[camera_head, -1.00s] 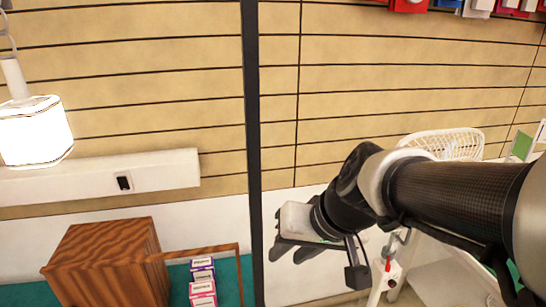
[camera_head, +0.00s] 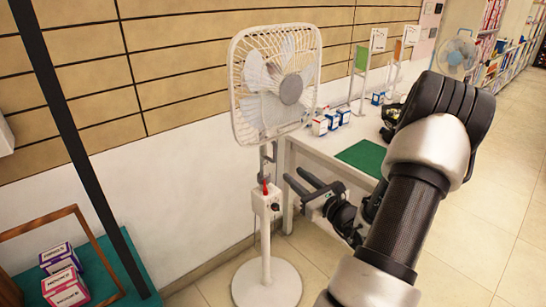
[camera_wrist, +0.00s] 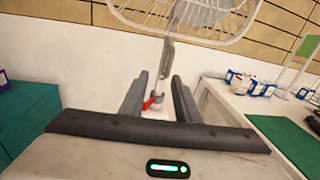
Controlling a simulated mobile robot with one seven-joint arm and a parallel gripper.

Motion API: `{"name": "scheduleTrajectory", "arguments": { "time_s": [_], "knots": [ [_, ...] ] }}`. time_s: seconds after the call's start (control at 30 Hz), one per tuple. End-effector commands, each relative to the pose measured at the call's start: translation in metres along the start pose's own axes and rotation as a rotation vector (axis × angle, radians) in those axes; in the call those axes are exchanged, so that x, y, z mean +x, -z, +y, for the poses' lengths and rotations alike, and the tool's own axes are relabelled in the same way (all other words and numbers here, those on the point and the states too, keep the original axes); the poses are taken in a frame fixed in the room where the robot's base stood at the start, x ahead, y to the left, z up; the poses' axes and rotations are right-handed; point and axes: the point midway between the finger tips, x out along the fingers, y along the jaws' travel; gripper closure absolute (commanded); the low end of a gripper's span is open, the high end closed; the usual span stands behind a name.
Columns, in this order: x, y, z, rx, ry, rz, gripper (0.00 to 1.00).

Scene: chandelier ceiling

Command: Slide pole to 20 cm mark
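A white standing fan with a square grille (camera_head: 275,85) stands upright on a round white base (camera_head: 267,285). Its white lower pole (camera_head: 265,240) rises to a control box (camera_head: 267,203) with a red part (camera_head: 265,187) on top. A thin grey upper pole (camera_head: 268,160) joins this to the fan head. My gripper (camera_head: 292,173) is open and empty, just right of the thin pole. In the wrist view the grey pole (camera_wrist: 166,60) lines up between my open fingers (camera_wrist: 158,76); contact cannot be told. No scale marks are legible.
A white table (camera_head: 325,150) with a green mat (camera_head: 363,157) and small boxes (camera_head: 325,123) stands right of the fan. A teal surface with boxes (camera_head: 62,280) is at lower left. A dark post (camera_head: 75,130) stands left. Tiled floor (camera_head: 490,235) is open at right.

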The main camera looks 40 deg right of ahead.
Motion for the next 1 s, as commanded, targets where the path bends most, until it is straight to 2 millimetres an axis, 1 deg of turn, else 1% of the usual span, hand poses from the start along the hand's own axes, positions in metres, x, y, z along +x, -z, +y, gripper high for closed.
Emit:
{"name": "scheduleTrajectory", "arguments": {
  "time_s": [0.03, 0.1, 0.17, 0.27, 0.8, 0.9, 1.0],
  "knots": [
    [-0.004, 0.005, -0.010, 0.029, 0.033, -0.012, 0.71],
    [-0.004, 0.006, -0.018, 0.047, 0.055, -0.022, 0.71],
    [0.001, 0.006, -0.019, 0.052, 0.059, -0.024, 0.71],
    [0.015, 0.006, -0.019, 0.051, 0.057, -0.024, 0.71],
    [0.130, 0.004, -0.025, 0.048, 0.055, -0.021, 0.71],
    [0.145, 0.004, -0.026, 0.048, 0.056, -0.021, 0.71],
    [0.157, 0.004, -0.026, 0.048, 0.055, -0.020, 0.71]
  ]
}}
